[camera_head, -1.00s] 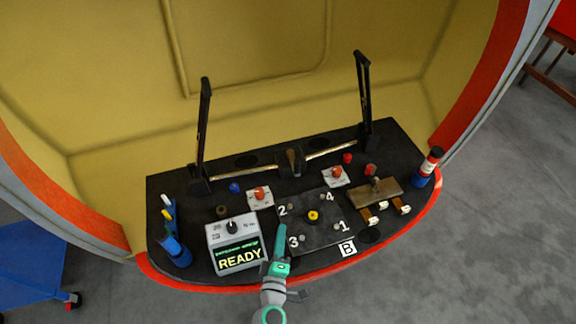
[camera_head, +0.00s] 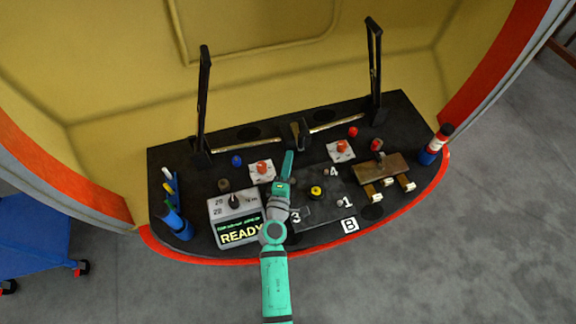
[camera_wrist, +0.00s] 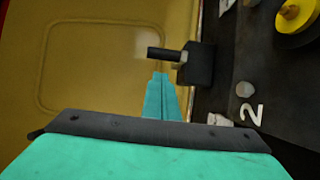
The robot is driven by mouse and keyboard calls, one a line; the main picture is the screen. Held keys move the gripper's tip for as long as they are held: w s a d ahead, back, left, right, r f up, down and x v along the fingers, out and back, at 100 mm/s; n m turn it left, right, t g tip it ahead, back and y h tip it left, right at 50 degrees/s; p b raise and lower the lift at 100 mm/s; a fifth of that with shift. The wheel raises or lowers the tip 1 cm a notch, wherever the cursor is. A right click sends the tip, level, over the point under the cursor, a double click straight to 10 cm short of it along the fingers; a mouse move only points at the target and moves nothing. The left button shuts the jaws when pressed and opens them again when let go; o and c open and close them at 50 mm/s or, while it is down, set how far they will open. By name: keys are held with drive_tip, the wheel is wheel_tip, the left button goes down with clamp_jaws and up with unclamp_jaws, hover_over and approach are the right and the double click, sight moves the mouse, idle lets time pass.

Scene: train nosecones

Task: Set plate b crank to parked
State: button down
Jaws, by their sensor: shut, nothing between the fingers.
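The dark plate (camera_head: 330,208) with numbered bolts and a yellow-topped round knob (camera_head: 316,191) lies on the black console, beside a white B label (camera_head: 349,225). The knob also shows in the wrist view (camera_wrist: 297,18). A black block with a short handle (camera_head: 299,131) stands behind the plate between two brass rods; it appears in the wrist view (camera_wrist: 198,64) with a dark peg. I cannot tell which part is the crank. My gripper (camera_head: 288,158) is shut and empty, its tips just short of that block in the wrist view (camera_wrist: 161,78). My gripper hides number 2 in the head view.
Two tall black levers, left (camera_head: 204,100) and right (camera_head: 374,70), rise at the back. A grey box reading READY (camera_head: 236,218) sits left of the plate. Red-button panels (camera_head: 262,170) (camera_head: 341,151) flank my gripper. A brown block (camera_head: 381,168) lies right.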

drive_tip(key=shift+w+d, duration=0.2)
drive_tip(key=shift+w, duration=0.65)
drive_tip(key=shift+w+d, duration=0.2)
drive_tip(key=shift+w, duration=0.7)
drive_tip(key=shift+w+d, duration=0.2)
drive_tip(key=shift+w, duration=0.65)
